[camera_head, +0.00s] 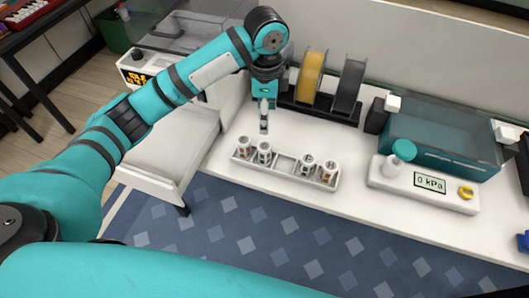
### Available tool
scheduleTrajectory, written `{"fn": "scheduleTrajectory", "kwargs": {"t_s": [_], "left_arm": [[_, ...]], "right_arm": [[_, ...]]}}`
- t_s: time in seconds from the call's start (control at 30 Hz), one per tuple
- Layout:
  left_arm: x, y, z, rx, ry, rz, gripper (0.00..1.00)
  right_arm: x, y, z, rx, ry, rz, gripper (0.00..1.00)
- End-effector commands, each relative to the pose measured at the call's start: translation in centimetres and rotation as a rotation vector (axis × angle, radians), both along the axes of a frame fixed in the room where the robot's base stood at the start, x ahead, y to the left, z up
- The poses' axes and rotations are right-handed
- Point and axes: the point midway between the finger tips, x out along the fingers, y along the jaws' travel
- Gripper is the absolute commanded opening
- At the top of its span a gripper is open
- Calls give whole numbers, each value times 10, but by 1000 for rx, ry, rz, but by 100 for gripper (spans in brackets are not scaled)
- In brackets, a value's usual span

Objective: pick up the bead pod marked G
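A white rack (285,166) stands near the front edge of the white table. Several small white bead pods with coloured contents sit upright in it: two at its left end (243,147) (265,153) and two at its right end (308,164) (328,172). The middle of the rack is bare. The marks on the pods are too small to read, so I cannot tell which is G. My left gripper (264,130) points down just behind and above the second pod from the left, apparently apart from it. Its fingers are seen narrow, so their opening is unclear. My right gripper is out of view.
Behind the rack stand a yellow spool (311,75) and a dark spool (349,86) on a black holder. Bare table lies between rack and device.

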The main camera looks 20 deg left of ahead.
Motion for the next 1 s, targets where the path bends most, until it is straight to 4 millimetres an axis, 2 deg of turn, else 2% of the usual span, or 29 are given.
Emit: {"fn": "scheduleTrajectory", "kwargs": {"t_s": [0.1,0.3,0.63,0.83,1.0], "left_arm": [[-1,1,-27,1,4,3,65],[-1,0,-67,1,2,2,65],[-2,-1,-95,0,1,2,65],[-4,-3,-125,1,0,2,65],[-4,-3,-137,0,-3,2,65]], "right_arm": [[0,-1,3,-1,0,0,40],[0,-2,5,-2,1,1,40],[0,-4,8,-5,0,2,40],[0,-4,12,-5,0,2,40],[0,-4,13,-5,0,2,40]]}}
